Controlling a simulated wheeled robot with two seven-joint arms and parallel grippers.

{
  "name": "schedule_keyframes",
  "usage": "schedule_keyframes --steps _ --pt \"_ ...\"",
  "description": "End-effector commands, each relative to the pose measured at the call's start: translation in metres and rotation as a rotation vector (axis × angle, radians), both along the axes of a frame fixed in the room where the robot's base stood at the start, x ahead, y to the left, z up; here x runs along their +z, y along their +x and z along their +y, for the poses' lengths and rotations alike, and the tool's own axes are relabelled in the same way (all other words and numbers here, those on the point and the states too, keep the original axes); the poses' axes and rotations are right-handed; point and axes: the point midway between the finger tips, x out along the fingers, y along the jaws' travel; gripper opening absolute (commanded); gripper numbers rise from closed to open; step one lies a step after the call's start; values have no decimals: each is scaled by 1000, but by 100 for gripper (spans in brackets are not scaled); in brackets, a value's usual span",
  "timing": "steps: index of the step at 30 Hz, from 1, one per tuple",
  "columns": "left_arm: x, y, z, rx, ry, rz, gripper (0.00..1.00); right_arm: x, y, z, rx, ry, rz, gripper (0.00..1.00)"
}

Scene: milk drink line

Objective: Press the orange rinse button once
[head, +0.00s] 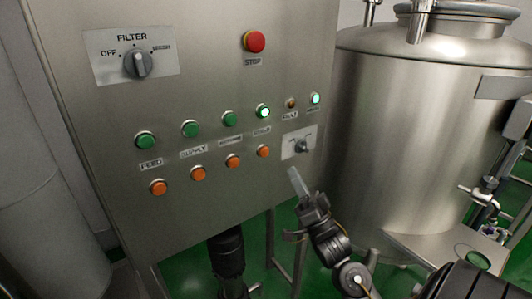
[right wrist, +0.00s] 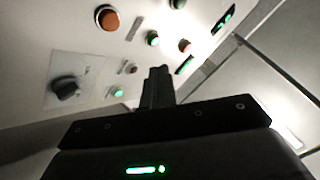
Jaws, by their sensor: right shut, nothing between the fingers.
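A row of orange buttons runs along the lower part of the steel control panel in the head view: the first (head: 158,187), second (head: 198,173), third (head: 233,160) and fourth (head: 263,151). Labels above the first two seem to read FEED and SUPPLY; the others are too small to read, so I cannot tell which is rinse. My right gripper (head: 293,172) is shut and empty, its tips below and right of the fourth orange button, just under a small selector knob. In the right wrist view, its fingers (right wrist: 158,72) point at the panel, and an orange button (right wrist: 108,19) shows upper left. My left gripper is not visible.
Green buttons (head: 190,129) sit above the orange ones; the rightmost is lit. A selector knob (head: 302,146) is close above my fingertips. A red stop button (head: 254,42) and a filter knob (head: 138,64) are higher. A steel tank (head: 400,130) stands right.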

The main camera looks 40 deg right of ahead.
Motion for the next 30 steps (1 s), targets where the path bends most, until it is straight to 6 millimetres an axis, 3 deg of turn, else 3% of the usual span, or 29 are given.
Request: schedule_keyframes --steps 11,30 --pt "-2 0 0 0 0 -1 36 -2 7 0 -1 0 2 0" --pt "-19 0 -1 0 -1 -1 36 -2 81 -2 -2 0 3 0"
